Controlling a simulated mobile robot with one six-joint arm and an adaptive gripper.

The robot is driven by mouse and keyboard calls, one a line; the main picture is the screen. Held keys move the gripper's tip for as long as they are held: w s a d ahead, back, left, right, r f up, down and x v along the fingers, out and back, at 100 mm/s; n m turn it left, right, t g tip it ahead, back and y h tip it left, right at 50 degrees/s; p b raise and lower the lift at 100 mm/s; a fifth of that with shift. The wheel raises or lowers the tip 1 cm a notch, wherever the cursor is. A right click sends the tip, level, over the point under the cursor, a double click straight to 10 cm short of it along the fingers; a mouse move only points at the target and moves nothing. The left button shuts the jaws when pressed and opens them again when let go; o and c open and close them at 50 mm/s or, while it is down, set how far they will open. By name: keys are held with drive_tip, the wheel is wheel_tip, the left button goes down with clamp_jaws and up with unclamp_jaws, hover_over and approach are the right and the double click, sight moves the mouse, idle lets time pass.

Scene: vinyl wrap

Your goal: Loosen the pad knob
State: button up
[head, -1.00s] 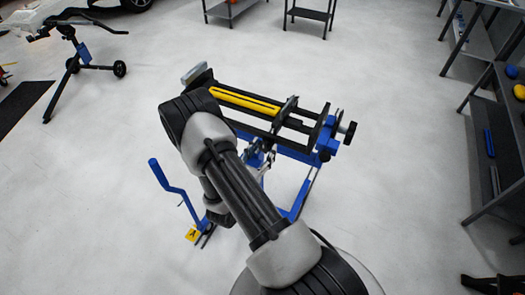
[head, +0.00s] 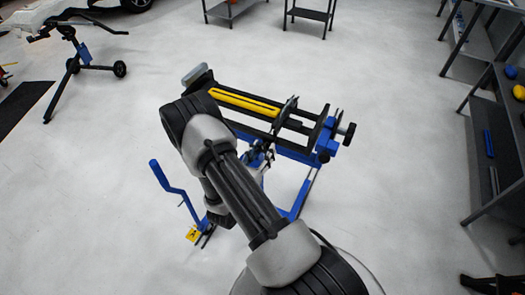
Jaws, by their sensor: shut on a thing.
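The blue and black stand (head: 298,154) is in the middle of the head view, with a long yellow-topped pad (head: 246,102) and black plates across its top. My gripper (head: 262,156) is under the stand's upper frame, partly hidden behind my forearm. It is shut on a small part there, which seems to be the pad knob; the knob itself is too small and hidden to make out. Another black knob (head: 348,133) sticks out at the stand's right end, apart from my gripper.
A blue lever (head: 168,184) rises left of my arm, near a yellow label (head: 193,234) at the stand's foot. A second stand (head: 82,55) is at the upper left. Dark shelving (head: 497,150) lines the right side. The floor between is clear.

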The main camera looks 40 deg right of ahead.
drive_tip(key=n+p, duration=0.1)
drive_tip(key=n, duration=0.3)
drive_tip(key=shift+n, duration=0.3)
drive_tip(key=n+p, duration=0.1)
drive_tip(key=n, duration=0.2)
drive_tip(key=shift+n, duration=0.3)
drive_tip(key=n+p, duration=0.1)
drive_tip(key=n, duration=0.3)
drive_tip(key=shift+s+r, duration=0.1)
drive_tip(key=n+p, duration=0.1)
drive_tip(key=n, duration=0.7)
drive_tip(key=shift+n, duration=0.3)
drive_tip(key=n+p, duration=0.1)
drive_tip(key=n, duration=0.2)
drive_tip(key=shift+r+n, duration=0.1)
drive_tip(key=shift+n, duration=0.3)
drive_tip(key=n, duration=0.8)
drive_tip(key=shift+n, duration=0.4)
